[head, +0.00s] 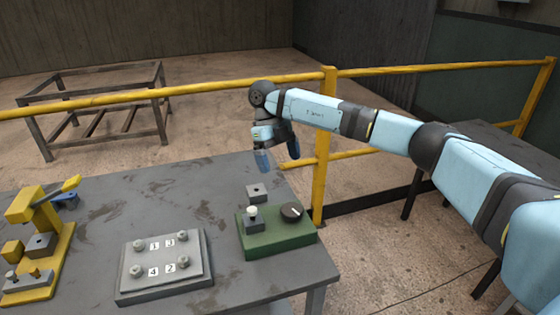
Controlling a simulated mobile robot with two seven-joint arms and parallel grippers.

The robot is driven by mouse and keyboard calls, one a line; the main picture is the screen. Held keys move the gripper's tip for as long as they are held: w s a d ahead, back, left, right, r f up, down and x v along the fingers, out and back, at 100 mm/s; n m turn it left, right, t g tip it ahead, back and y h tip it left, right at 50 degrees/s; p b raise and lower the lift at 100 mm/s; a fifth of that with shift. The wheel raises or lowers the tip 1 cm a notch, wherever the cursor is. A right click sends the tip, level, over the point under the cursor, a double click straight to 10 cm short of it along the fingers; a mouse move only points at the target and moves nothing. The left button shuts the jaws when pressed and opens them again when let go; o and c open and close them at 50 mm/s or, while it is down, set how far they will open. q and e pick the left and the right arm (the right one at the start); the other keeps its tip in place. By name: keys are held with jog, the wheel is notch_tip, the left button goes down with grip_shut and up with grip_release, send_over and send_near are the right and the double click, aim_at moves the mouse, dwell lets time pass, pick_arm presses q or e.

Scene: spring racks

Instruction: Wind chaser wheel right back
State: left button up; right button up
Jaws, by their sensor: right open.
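A green block (277,241) stands near the right front of the grey table (213,190). A dark round wheel (291,211) with a light mark sits on its top right. I take this for the chaser wheel, though the picture does not name it. A small grey fixture with a white knob (252,211) sits on its top left. A grey block with a hole (257,192) shows just behind it. My right gripper (278,159) is open and empty, pointing down behind and above the green block, apart from the wheel. My left gripper is out of view.
A grey plate (165,283) with bolts and number tags lies left of the green block. A yellow press-like fixture (45,240) stands at the far left. A yellow railing (322,135) runs behind the table. The table's back middle is clear.

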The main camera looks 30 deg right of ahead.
aim_at(292, 209)
jog(key=shift+s+t+p, duration=2.2)
jog(key=shift+s+p, duration=0.65)
jog(key=shift+p, duration=2.15)
jog(key=f, duration=0.4)
jog(key=f+p, duration=0.1)
jog(key=f, duration=0.8)
jog(key=shift+d+p, duration=0.35)
jog(key=shift+p, duration=0.05)
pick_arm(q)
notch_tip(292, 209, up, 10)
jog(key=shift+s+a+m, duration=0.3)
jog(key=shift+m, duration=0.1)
pick_arm(e)
jog(key=c, duration=0.9)
